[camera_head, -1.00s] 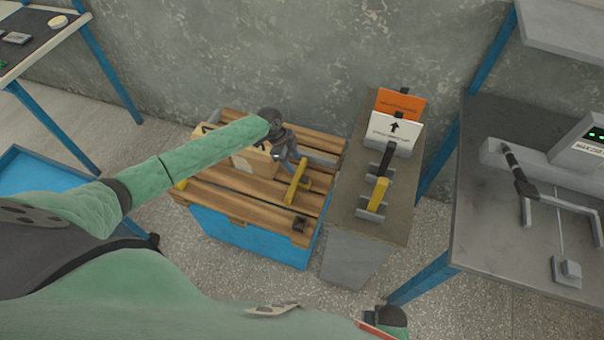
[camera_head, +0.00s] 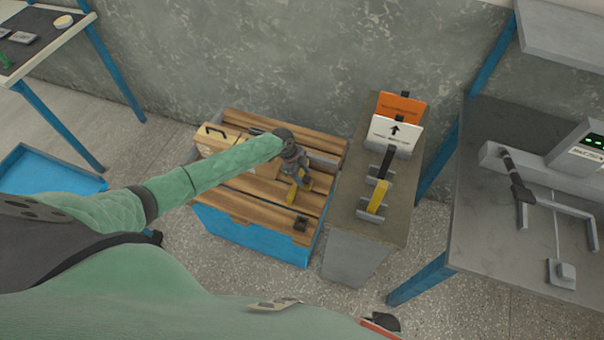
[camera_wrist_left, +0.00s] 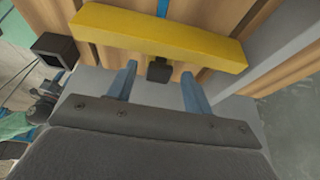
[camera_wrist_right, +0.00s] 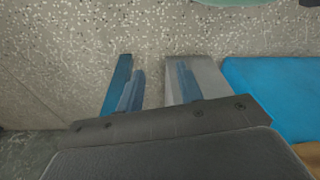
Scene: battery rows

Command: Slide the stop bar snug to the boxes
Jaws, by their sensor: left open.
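A tan box (camera_head: 214,138) with a black handle is on the pallet left of the bar, partly behind my left arm. My right gripper (camera_wrist_right: 157,88) is open and empty above the speckled floor.
A dark workbench (camera_head: 484,232) is farther right. The wall is behind.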

